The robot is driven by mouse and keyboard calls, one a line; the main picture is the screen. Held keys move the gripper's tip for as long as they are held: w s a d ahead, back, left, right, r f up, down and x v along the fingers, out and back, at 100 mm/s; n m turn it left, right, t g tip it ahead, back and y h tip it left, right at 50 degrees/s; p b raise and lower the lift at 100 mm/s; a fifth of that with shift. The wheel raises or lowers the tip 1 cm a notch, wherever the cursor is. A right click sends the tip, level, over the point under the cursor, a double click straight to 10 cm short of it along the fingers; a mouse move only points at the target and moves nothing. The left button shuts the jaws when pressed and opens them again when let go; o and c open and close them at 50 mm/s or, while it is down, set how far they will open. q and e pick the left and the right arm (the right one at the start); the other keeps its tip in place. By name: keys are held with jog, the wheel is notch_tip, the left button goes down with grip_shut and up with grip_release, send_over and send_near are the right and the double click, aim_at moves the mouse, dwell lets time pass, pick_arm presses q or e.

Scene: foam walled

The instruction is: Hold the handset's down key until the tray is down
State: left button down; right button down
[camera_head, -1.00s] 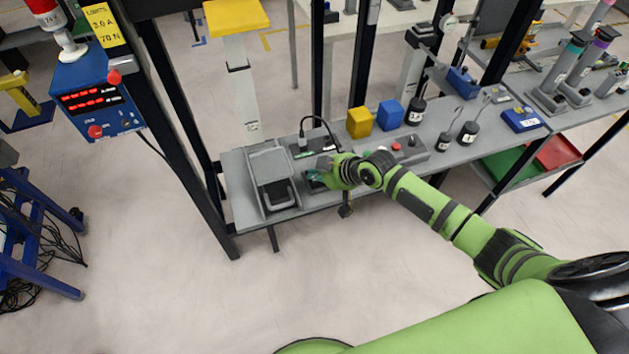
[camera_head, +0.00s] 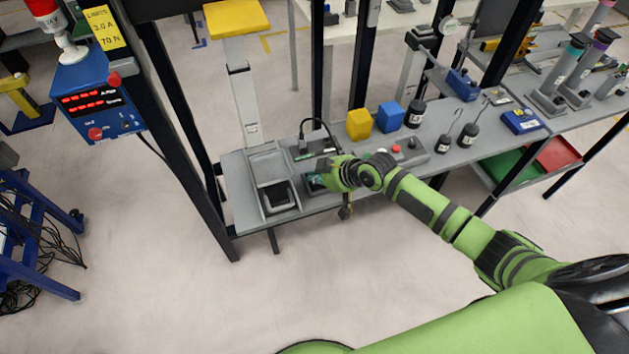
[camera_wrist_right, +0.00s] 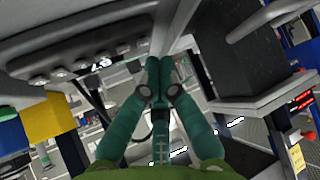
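My right gripper (camera_head: 317,180) is at the bench's near edge, just right of the grey tray unit (camera_head: 265,207), which has a dark square inset. In the right wrist view the teal fingers (camera_wrist_right: 160,64) are together, with nothing seen between them. A dark panel with a row of round keys (camera_wrist_right: 85,67) is at the upper left there; I cannot tell whether it is the handset. A dark, cabled device (camera_head: 318,148) lies behind the gripper in the head view. Key contact is hidden. My left gripper is out of view.
A yellow block (camera_head: 359,124), blue block (camera_head: 390,115) and black weights (camera_head: 467,134) stand on the bench (camera_head: 340,196). A grey box with red and green buttons (camera_head: 411,153) lies right of the gripper. A dark post (camera_head: 185,130) rises at left. The floor in front is clear.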

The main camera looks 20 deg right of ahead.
jog(key=shift+f+b, duration=0.3)
jog(key=shift+f, duration=0.15)
jog(key=shift+f, duration=0.25)
dwell(0.6)
dwell(3.5)
jog(key=shift+r+p, duration=0.5)
jog(key=shift+r, duration=0.25)
notch_tip(320, 180, up, 5)
jog(key=p, duration=0.5)
dwell(0.6)
